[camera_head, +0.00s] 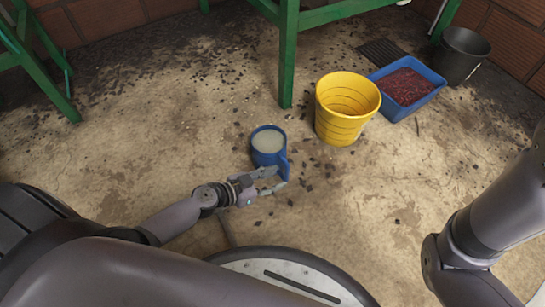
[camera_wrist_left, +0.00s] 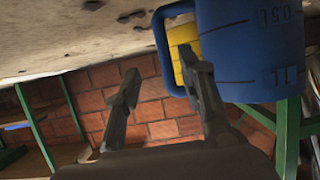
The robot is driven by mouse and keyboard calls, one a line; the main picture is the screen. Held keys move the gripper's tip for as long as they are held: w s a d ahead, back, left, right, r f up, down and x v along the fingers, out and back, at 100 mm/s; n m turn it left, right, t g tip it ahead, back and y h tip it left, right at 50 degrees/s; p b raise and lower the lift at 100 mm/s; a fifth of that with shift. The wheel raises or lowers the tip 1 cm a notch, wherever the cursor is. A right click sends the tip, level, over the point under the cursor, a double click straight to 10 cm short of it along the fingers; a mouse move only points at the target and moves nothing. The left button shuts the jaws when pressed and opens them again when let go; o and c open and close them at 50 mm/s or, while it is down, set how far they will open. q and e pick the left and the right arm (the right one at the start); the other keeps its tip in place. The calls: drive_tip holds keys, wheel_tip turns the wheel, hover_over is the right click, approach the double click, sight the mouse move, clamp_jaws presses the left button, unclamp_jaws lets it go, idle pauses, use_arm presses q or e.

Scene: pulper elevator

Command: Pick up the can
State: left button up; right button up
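The can is a blue jug-like can (camera_head: 262,158) with a side handle and volume marks. It stands upright on the floor, with a pale content visible inside. My left gripper (camera_head: 281,179) is just in front of it, close to the handle side. In the left wrist view the can (camera_wrist_left: 250,45) fills the upper right, and its handle reaches toward the left gripper (camera_wrist_left: 160,64). The fingers are apart, and one finger overlaps the handle in the picture; I cannot tell whether it touches. My right gripper is out of view.
A yellow bucket (camera_head: 334,123) stands right of the can. Behind it are a blue tray (camera_head: 436,93) of red fruit and a dark bucket (camera_head: 462,68). Green frame legs (camera_head: 288,60) stand at the back.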

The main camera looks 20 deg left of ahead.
sight(287, 170)
use_arm(q)
drive_tip(key=shift+w+a+b+x, duration=0.15)
drive_tip(key=shift+x, duration=1.3)
drive_tip(key=shift+w+a+b+x, duration=0.15)
drive_tip(key=shift+x, duration=1.3)
drive_tip(key=shift+r, duration=0.25)
drive_tip(key=shift+c, duration=0.6)
clamp_jaws()
drive_tip(key=shift+w+r, duration=0.15)
